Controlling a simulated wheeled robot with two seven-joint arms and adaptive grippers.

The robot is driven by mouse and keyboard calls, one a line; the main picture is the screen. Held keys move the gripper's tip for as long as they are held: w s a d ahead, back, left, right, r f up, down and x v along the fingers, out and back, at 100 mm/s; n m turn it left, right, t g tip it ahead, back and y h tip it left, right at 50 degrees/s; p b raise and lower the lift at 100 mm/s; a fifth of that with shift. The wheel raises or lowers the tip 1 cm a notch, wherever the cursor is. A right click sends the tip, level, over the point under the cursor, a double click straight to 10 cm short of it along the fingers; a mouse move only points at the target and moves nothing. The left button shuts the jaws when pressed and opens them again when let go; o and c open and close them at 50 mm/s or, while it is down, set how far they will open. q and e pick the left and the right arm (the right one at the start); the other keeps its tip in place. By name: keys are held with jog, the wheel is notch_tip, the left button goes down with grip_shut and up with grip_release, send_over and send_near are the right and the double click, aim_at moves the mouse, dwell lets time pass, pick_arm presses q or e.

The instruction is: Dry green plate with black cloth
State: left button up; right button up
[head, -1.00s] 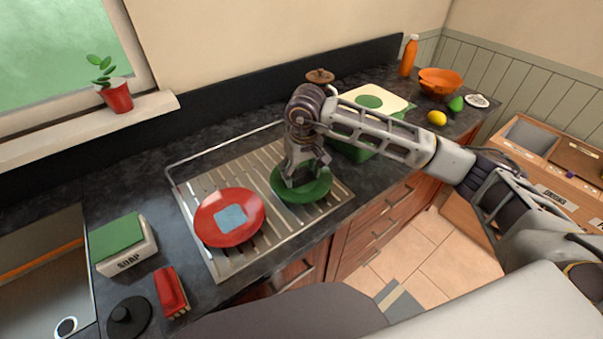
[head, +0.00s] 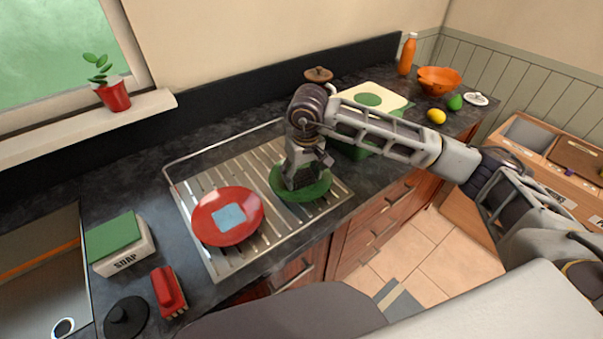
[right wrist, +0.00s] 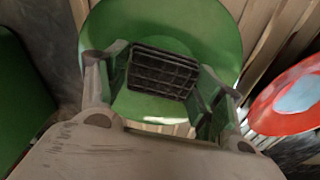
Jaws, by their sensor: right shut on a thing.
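The green plate (head: 318,190) lies on the right part of the metal drying rack, and it fills much of the right wrist view (right wrist: 205,30). My right gripper (head: 303,182) is over the plate, pointing down. In the right wrist view its fingers (right wrist: 163,85) are on both sides of a black, grid-patterned piece, which looks like the black cloth (right wrist: 163,72). The gripper is shut on it, and the piece appears on or just above the plate; the exact contact cannot be told. My left gripper is not in view.
A red plate (head: 207,224) with a blue cloth (head: 229,216) lies left on the drying rack (head: 226,264). A soap box (head: 125,260) and red brush (head: 167,290) are at lower left.

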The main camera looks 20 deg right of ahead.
jog(key=shift+w, duration=0.2)
jog(key=shift+w+b, duration=0.5)
jog(key=shift+w, duration=0.05)
jog(key=shift+a, duration=0.1)
jog(key=shift+s, duration=0.2)
jog(key=shift+s+b, duration=0.35)
jog(key=shift+s, duration=0.25)
jog(key=shift+w+b, duration=0.4)
jog(key=shift+w, duration=0.3)
dwell(0.4)
